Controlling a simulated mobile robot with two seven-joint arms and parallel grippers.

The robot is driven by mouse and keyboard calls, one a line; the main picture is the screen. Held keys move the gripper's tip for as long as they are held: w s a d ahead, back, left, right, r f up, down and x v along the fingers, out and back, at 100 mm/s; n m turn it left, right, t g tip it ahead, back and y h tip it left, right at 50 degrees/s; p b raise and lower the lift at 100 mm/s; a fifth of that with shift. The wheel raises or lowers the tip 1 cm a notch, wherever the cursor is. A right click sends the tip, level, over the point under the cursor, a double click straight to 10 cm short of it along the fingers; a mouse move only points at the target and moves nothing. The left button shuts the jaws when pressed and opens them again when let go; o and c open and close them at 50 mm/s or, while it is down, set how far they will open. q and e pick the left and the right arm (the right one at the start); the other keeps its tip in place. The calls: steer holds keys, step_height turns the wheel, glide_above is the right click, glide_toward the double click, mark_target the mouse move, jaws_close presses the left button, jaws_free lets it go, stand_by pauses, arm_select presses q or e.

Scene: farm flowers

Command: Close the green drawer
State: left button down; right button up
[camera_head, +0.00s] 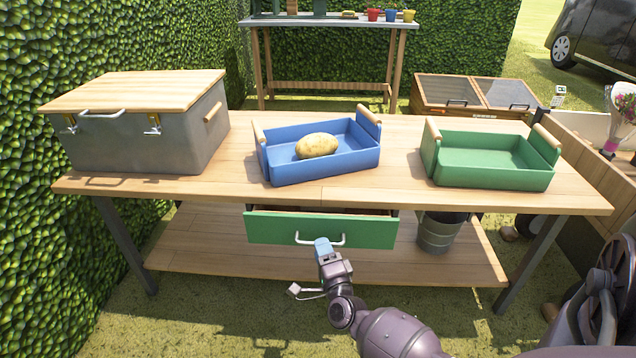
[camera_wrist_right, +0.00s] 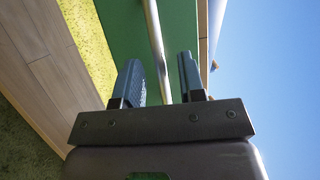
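The green drawer (camera_head: 268,229) sits under the wooden tabletop and is pulled partly out, with its inside showing along the top. Its silver bar handle (camera_head: 304,241) is on the front face. My right gripper (camera_head: 323,246) is at the handle. In the right wrist view, the two blue-grey fingers (camera_wrist_right: 162,82) are apart. The handle bar (camera_wrist_right: 154,38) runs between them, in front of the green drawer face (camera_wrist_right: 122,35). I cannot tell whether either finger touches the bar. My left gripper is not in view.
On the table (camera_head: 235,185) stand a grey box (camera_head: 150,150) with a wooden lid, a blue tray (camera_head: 325,170) holding a potato (camera_head: 316,146), and a green tray (camera_head: 490,178). A metal bucket (camera_head: 438,235) stands on the lower shelf (camera_head: 210,250), right of the drawer.

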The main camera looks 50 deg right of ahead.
steer(key=shift+x, duration=1.2)
steer(key=shift+c, duration=0.2)
jaws_close()
